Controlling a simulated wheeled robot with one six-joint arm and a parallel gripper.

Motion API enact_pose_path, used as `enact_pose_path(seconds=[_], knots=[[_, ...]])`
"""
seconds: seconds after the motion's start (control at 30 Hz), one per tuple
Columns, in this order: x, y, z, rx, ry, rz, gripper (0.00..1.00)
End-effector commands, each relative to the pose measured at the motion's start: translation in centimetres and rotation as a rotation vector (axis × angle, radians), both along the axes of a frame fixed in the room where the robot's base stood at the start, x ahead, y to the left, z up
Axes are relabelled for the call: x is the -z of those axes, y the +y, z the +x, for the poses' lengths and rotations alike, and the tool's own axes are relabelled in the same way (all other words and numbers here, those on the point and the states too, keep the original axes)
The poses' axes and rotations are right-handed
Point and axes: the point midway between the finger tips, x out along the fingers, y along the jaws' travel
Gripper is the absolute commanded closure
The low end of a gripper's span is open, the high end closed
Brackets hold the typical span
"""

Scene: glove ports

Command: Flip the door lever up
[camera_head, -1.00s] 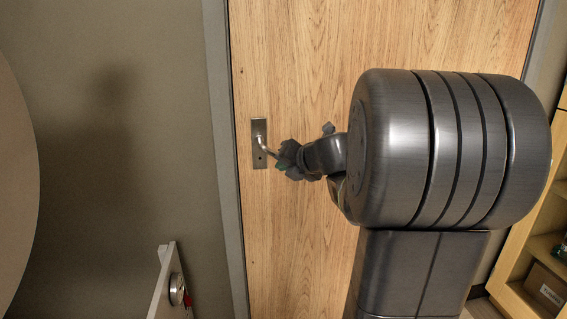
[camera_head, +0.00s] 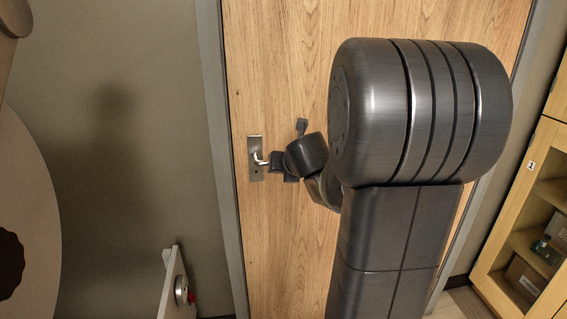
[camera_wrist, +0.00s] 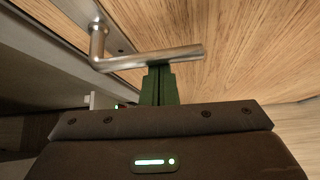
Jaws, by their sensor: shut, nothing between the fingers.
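The door lever (camera_head: 261,160) is a silver handle on a metal plate (camera_head: 255,173) near the left edge of the wooden door (camera_head: 285,80). In the wrist view the lever (camera_wrist: 160,56) runs roughly level to the right from its bent neck. My gripper (camera_wrist: 159,68) is shut and empty, with its green fingers together. The fingertips are right at the lever's bar, near its middle; I cannot tell whether they touch it. In the head view my wrist hides the fingers and the free end of the lever.
A grey door frame (camera_head: 217,150) and wall lie left of the door. A white panel with a round metal fitting (camera_head: 181,291) stands at the lower left. A wooden shelf cabinet (camera_head: 490,262) holding a bottle and a box is at the right.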

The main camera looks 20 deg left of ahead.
Motion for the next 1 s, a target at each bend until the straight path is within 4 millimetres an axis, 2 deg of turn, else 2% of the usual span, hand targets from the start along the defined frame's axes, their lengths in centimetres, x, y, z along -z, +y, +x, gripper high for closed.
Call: enact_pose_path(seconds=[0.13, 0.77, 1.0], knots=[[-0.5, 0.0, 0.0, -0.001, 0.001, 0.002, 1.00], [-0.5, 0.0, 0.0, 0.000, 0.001, 0.004, 1.00], [1.2, 0.4, 0.0, 0.002, 0.002, 0.002, 1.00]])
